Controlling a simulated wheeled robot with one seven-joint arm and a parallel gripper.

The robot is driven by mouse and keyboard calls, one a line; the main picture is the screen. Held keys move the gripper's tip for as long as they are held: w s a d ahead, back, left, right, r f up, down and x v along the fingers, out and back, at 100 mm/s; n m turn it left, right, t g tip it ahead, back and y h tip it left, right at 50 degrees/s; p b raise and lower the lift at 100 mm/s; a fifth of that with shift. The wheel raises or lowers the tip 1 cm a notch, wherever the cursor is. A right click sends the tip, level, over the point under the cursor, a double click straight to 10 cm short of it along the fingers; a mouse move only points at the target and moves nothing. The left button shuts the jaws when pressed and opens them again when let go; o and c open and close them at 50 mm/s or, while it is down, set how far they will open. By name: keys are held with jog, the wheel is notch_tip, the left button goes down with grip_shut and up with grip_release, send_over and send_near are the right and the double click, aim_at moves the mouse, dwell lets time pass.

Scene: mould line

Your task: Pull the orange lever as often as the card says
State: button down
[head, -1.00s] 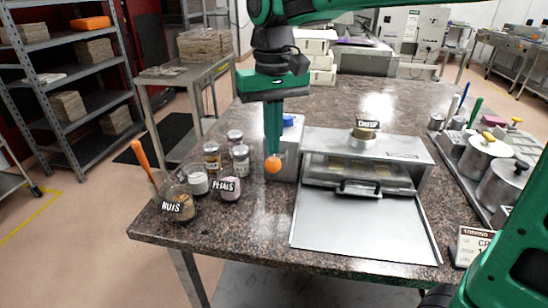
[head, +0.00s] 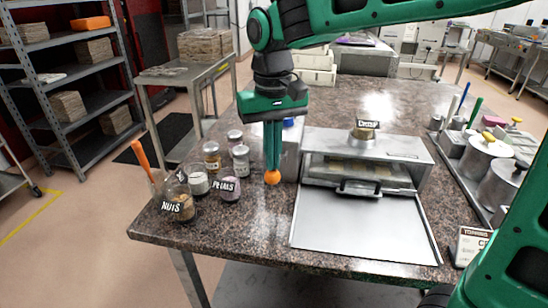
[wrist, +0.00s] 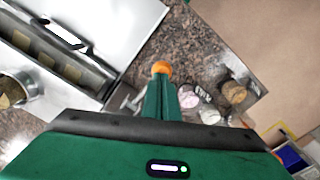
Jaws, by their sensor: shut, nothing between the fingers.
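The orange lever's ball knob (head: 272,177) stands at the left side of the metal machine (head: 372,160). My gripper (head: 273,167) points straight down with its fingers together, its tips at the top of the knob and apparently touching it. The wrist view shows the knob (wrist: 161,67) just beyond my closed fingertips (wrist: 161,78). The lever's arm is mostly hidden by my fingers. The card (head: 472,246) stands at the right front table edge. It reads "TOPPING" and "CR"; my arm covers the rest.
Several jars, including one labelled nuts (head: 180,206) and one labelled petals (head: 229,187), stand left of the lever. A flat metal tray (head: 362,228) lies before the machine. Lidded pots (head: 487,152) stand at right.

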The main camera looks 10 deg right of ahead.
jog(key=shift+s+f, duration=0.1)
jog(key=shift+f, duration=2.25)
notch_tip(320, 180, up, 13)
dwell(0.7)
jog(key=shift+r, duration=0.1)
dwell(0.6)
